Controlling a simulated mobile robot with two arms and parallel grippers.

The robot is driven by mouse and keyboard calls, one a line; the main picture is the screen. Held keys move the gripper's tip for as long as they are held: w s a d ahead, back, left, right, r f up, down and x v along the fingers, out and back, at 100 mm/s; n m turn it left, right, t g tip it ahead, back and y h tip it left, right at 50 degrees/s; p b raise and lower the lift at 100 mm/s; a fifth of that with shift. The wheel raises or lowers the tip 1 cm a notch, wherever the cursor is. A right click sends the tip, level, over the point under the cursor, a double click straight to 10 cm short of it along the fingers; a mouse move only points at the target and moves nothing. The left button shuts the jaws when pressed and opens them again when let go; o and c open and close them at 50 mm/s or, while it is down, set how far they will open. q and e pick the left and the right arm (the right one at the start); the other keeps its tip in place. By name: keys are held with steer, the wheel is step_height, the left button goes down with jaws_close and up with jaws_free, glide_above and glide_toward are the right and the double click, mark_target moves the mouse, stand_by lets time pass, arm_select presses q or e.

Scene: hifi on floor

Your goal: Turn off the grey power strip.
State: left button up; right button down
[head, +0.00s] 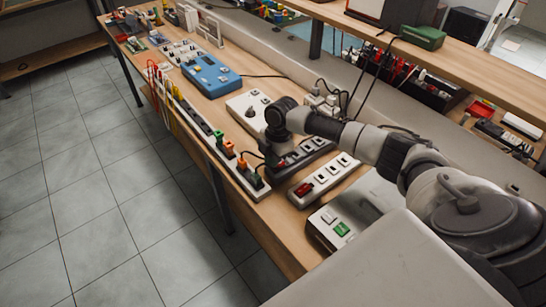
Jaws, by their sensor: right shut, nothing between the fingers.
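A dark grey power strip (312,149) lies on the wooden bench, with several sockets along it. My right arm reaches in from the right over it. My right gripper (273,157) points down at the strip's near-left end and looks shut and empty. It hides part of that end, and I cannot tell whether it touches the strip or its switch. A lighter strip (330,176) with a red switch (304,189) lies just in front of it. My left gripper is not in view.
A long strip (218,150) with orange and green plugs runs along the bench's front edge. A white unit (244,108) and a blue box (211,74) stand farther back. A box with a green switch (342,229) sits nearer. Black cables hang behind the strips.

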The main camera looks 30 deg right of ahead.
steer(key=shift+s+d+f, duration=0.15)
steer(key=shift+f, duration=0.15)
steer(key=shift+d+r, duration=0.15)
steer(key=shift+d, duration=0.4)
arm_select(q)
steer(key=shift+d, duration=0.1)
arm_select(e)
steer(key=shift+d, duration=0.35)
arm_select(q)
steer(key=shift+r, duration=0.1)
arm_select(e)
steer(key=shift+w, duration=0.2)
